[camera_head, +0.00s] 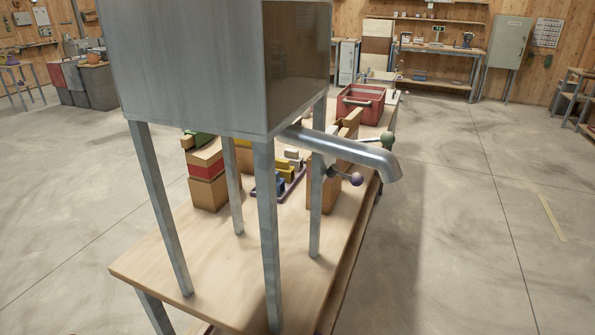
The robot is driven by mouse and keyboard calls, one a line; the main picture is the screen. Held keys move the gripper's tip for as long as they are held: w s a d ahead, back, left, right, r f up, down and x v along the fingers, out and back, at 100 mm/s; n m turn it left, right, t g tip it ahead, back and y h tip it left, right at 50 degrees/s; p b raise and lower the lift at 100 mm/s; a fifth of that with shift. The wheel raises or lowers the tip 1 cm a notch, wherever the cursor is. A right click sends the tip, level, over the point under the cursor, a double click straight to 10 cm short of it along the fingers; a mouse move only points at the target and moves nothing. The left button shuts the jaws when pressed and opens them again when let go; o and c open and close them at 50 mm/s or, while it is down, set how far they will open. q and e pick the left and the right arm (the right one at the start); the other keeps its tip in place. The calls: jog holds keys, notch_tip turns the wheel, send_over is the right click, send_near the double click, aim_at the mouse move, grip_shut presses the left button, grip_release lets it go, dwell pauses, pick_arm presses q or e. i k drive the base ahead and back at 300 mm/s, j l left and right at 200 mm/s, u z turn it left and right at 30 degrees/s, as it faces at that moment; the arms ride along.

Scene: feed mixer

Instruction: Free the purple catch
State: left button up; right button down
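A purple ball knob (356,179) shows at the end of a short metal lever below the spout, at the right side of the wooden blocks; it looks like the purple catch. The lever's inner end is partly hidden by a hopper leg. A purple-edged tray (267,194) lies further left among the blocks, with small yellow, blue and pale pieces in it. A green ball knob (387,140) stands behind the spout's bend. Neither of my grippers is in view.
A large grey metal hopper (195,65) on several legs stands over the wooden table (215,265) and hides part of it. Its metal spout (345,150) juts right past the table edge. A red bin (360,112) stands at the far end. The floor to the right is clear.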

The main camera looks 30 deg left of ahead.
aim_at(356, 180)
jog(key=i+l+u, duration=0.1)
jog(key=u, duration=0.35)
jog(key=i+l+u, duration=0.1)
jog(key=l+u, duration=0.2)
jog(key=u, duration=0.15)
jog(key=l+u, duration=0.25)
jog(key=u, duration=0.2)
jog(key=l+u, duration=0.25)
jog(key=u, duration=0.2)
jog(key=l+u, duration=0.85)
